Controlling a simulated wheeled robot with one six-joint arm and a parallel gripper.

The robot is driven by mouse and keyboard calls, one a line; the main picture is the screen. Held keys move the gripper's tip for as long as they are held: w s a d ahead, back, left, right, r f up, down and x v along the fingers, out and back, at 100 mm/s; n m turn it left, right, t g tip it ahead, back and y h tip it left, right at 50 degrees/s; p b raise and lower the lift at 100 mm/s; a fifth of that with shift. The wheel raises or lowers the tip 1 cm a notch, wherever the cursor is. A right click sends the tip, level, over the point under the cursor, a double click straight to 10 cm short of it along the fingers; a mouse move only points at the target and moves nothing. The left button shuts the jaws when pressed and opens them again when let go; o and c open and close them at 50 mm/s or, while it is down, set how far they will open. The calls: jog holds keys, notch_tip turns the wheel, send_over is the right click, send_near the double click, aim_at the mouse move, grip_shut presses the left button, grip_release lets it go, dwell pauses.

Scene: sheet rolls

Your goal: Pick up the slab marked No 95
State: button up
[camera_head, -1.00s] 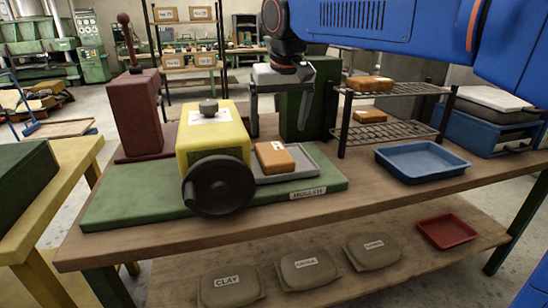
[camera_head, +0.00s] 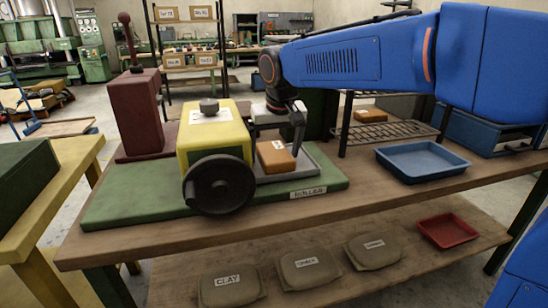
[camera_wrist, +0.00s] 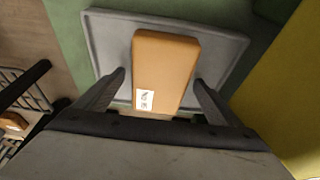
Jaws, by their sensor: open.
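An orange-brown slab (camera_head: 275,157) lies on a grey tray (camera_head: 306,158) beside the yellow roller machine. In the wrist view the slab (camera_wrist: 165,65) carries a small white label too small to read. My gripper (camera_head: 277,128) is open just above it. In the wrist view my gripper's fingers (camera_wrist: 160,82) stand apart on either side of the slab's labelled end, with gaps.
The yellow roller machine (camera_head: 214,136) with its black handwheel (camera_head: 219,184) stands close left of the tray, on a green base (camera_head: 130,207). The wire rack (camera_head: 390,133) and an empty blue tray (camera_head: 421,162) are to the right. The bench front (camera_head: 400,200) is clear.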

jog(key=shift+r, duration=0.1)
jog(key=c, duration=1.6)
